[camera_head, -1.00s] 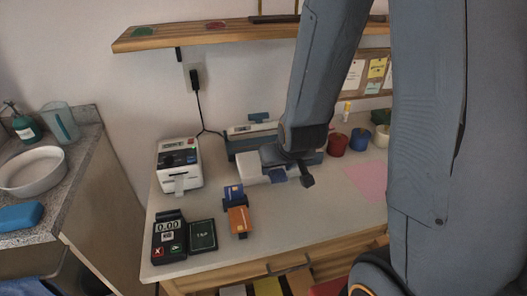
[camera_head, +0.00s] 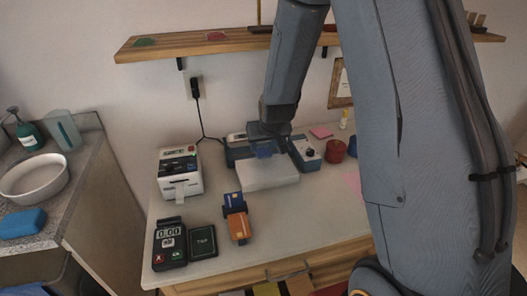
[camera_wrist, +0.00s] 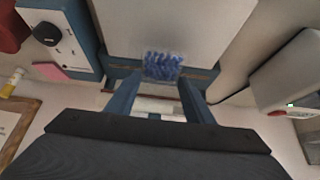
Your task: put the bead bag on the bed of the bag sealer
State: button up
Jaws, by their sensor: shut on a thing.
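The bead bag (camera_wrist: 163,65), a small clear bag of blue beads, is between the fingertips of my gripper (camera_wrist: 161,82) in the wrist view. My gripper is shut on it. The blue bag also shows in the head view (camera_head: 264,151), just below my gripper (camera_head: 266,138). The bag sealer has a blue body and a white bed (camera_head: 268,178), which also fills the top of the wrist view (camera_wrist: 170,25). The bag is over the bed's back edge, by the blue bar. I cannot tell whether it touches the bed. My gripper hides part of the sealer's back.
The sealer's knob panel (camera_head: 305,153) stands right of the bed, with a red pot (camera_head: 335,151) beyond. A white label printer (camera_head: 180,172) is at left. A payment terminal (camera_head: 169,243), a black pad (camera_head: 203,241) and a card stand (camera_head: 236,218) are in front.

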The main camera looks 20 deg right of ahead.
aim_at(264, 151)
jog(key=shift+f+p, duration=0.4)
jog(key=shift+f, duration=1.1)
jog(key=shift+f, duration=0.15)
jog(key=o, duration=1)
jog(key=shift+s+r, duration=0.1)
jog(key=shift+r, duration=0.2)
jog(key=b+v, duration=0.1)
jog(key=v, duration=1)
jog(key=s+g, duration=0.2)
jog(key=s, duration=0.5)
jog(key=s+g, duration=0.1)
jog(key=s, duration=0.6)
jog(key=s+r+g, duration=0.1)
jog(key=s+g, duration=0.1)
jog(key=s, duration=0.6)
jog(key=shift+d+g, duration=0.1)
jog(key=shift+g, duration=0.2)
